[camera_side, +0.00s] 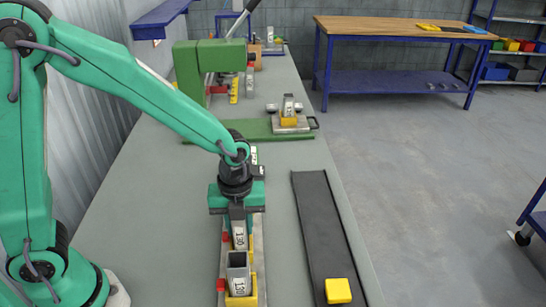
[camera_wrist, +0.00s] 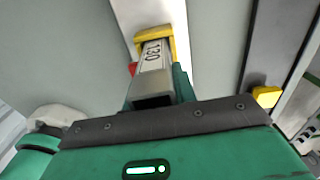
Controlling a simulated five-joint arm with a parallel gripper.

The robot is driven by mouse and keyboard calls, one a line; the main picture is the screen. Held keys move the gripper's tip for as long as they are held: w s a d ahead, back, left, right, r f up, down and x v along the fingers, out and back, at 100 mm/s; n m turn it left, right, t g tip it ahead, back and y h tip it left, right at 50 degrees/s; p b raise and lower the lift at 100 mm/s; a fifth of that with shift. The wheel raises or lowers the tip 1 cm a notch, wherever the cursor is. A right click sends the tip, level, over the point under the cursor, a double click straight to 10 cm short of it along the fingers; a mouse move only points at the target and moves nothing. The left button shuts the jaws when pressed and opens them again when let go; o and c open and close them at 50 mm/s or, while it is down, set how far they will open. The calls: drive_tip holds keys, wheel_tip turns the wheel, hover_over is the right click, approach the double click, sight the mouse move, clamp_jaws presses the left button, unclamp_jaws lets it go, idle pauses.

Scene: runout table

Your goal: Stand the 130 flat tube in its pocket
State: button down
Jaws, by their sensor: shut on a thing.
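My gripper (camera_side: 238,208) points down and is shut on the 130 flat tube (camera_side: 240,235), a grey hollow tube marked 130. The tube is about upright over a pale fixture plate (camera_side: 259,262). In the wrist view the tube (camera_wrist: 153,70) runs away from me, its open upper end nearest. A yellow pocket (camera_wrist: 170,34) borders its far end on several sides; this pocket (camera_side: 251,243) also shows beside the tube in the side view. I cannot tell how deep the tube's lower end sits. A red piece (camera_side: 225,238) is left of it.
A tube marked 120 (camera_side: 237,272) stands in a nearer yellow pocket (camera_side: 241,300), close in front of the held tube. A dark runout channel (camera_side: 322,220) with a yellow block (camera_side: 338,290) lies to the right. A green press (camera_side: 210,62) stands farther back. Bare table lies left of the plate.

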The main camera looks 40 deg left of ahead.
drive_tip(key=shift+f, duration=0.45)
drive_tip(key=c, duration=1)
unclamp_jaws()
drive_tip(key=shift+c, duration=0.2)
wheel_tip(320, 180, up, 8)
drive_tip(key=s+a+r+n+t, duration=0.2)
drive_tip(key=s+a+r+n, duration=0.3)
drive_tip(key=n, duration=0.8)
drive_tip(key=s+a+r+n+t, duration=0.3)
drive_tip(key=s+a+r+n, duration=0.2)
drive_tip(key=n, duration=0.9)
drive_tip(key=shift+s+a+r+t, duration=0.3)
drive_tip(key=shift+s+a, duration=0.1)
drive_tip(key=shift+a, duration=0.6)
